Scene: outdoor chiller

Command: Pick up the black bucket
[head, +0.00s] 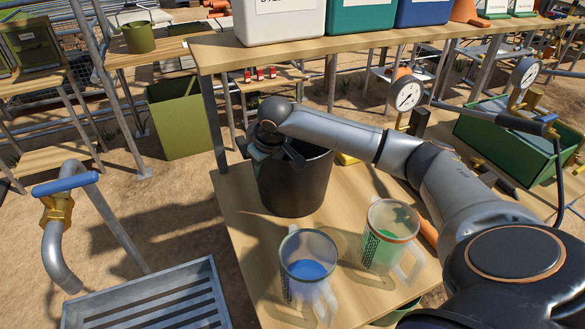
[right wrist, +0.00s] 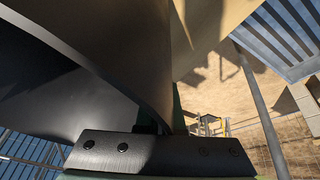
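The black bucket (head: 297,184) stands upright on the wooden table behind two clear mugs. My right gripper (head: 272,153) reaches down at its left rim, its arm crossing above the bucket's opening. In the right wrist view the bucket's dark curved wall (right wrist: 115,45) fills the upper left and runs down to the gripper (right wrist: 168,122). The fingers look close together with the wall between them; their tips are mostly hidden by the bucket. My left gripper is not in view.
A mug with a blue bottom (head: 307,268) and one with a green inside (head: 391,236) stand in front of the bucket. A shelf (head: 380,38) with white, green and blue bins runs behind. A blue-handled tap (head: 65,186) and a metal grate (head: 150,298) are at left.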

